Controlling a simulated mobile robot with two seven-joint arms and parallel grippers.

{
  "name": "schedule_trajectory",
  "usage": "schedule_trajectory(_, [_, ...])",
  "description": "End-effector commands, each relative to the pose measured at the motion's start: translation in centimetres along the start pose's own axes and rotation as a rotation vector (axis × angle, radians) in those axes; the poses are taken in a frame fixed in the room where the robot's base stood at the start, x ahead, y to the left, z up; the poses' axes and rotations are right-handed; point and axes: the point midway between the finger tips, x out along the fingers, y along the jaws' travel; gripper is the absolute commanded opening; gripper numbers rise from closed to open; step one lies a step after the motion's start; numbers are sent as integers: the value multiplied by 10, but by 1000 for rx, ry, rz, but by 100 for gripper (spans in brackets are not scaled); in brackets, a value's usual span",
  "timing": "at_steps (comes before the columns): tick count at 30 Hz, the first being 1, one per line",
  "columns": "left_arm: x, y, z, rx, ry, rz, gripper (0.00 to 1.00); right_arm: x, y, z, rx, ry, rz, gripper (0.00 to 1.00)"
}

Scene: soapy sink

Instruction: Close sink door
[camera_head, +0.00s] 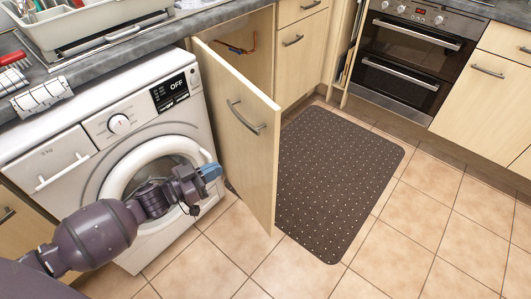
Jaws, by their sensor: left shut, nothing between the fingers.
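The sink door (233,138) is a light wood cabinet door with a metal bar handle (246,117). It stands open, swung out into the room beside the washing machine, with its handle side facing left. My left gripper (211,172) has blue fingertips and is shut and empty. It is in front of the washing machine, left of the door's lower part and below the handle. I cannot tell if it touches the door. My right gripper is not in view.
A white washing machine (130,128) stands left of the door, close behind my left arm. A dark dotted mat (335,175) lies on the tiled floor right of the door. An oven (410,55) is at the back right. Floor at the lower right is clear.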

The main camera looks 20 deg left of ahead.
Motion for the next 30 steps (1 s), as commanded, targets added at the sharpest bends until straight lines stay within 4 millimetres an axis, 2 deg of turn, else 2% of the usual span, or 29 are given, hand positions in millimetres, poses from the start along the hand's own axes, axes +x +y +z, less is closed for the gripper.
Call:
schedule_trajectory(5, [21,0,0,0,1,0,0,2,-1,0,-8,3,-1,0])
schedule_trajectory(21, [106,1,3,-2,-1,0,0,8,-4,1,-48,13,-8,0])
schedule_trajectory(30, [132,0,1,1,-1,-1,0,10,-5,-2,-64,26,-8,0])
